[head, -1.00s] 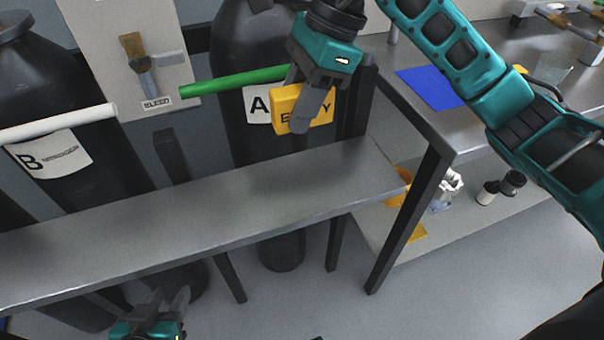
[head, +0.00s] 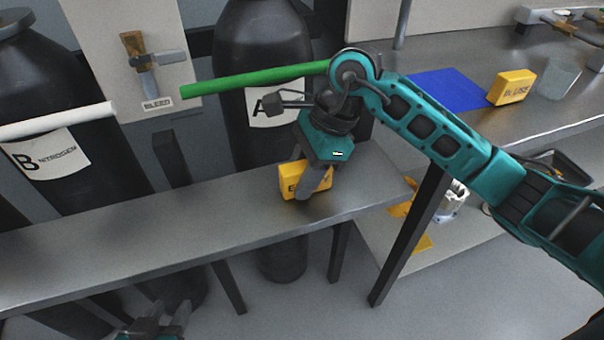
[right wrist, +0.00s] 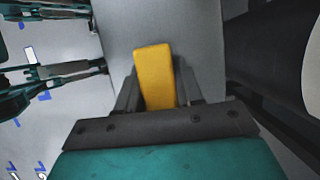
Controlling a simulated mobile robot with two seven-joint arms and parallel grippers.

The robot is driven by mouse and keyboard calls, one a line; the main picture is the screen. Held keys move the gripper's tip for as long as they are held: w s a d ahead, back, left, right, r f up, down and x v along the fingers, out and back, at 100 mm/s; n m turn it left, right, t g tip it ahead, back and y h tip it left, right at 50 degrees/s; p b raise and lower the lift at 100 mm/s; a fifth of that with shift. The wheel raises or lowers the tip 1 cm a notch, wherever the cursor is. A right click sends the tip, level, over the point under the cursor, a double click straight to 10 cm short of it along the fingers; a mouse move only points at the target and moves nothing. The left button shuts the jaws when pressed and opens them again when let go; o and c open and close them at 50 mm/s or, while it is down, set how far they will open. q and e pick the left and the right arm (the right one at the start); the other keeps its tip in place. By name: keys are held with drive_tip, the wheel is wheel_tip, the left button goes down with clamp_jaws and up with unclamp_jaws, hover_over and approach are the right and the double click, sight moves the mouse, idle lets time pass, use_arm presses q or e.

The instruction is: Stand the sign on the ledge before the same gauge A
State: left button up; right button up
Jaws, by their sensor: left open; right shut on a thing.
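The yellow sign (head: 292,182) is upright at the right part of the grey ledge (head: 150,222), in front of the dark cylinder marked A (head: 262,60). My right gripper (head: 316,184) is shut on it and covers most of its lettering. In the right wrist view the yellow sign (right wrist: 154,75) sits between the fingers, above the grey surface. I cannot tell whether its base touches the ledge. My left gripper (head: 165,318) is open and empty, low at the bottom edge, below the ledge. No gauge on cylinder A is clearly visible.
A green pipe (head: 255,78) runs just above and behind the right gripper. A cylinder marked B (head: 60,150) stands at left. A second yellow sign (head: 512,87) reading "IN USE" stands beside a blue mat (head: 445,88) on the bench. The ledge's left part is clear.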

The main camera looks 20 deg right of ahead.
drive_tip(key=shift+f, duration=0.1)
drive_tip(key=o, duration=1)
drive_tip(key=shift+o, duration=0.2)
drive_tip(key=shift+r, duration=0.25)
drive_tip(key=p+v, duration=0.2)
drive_tip(key=v, duration=0.9)
drive_tip(key=shift+d+r, duration=0.25)
drive_tip(key=shift+r, duration=0.1)
drive_tip(key=shift+s, duration=0.1)
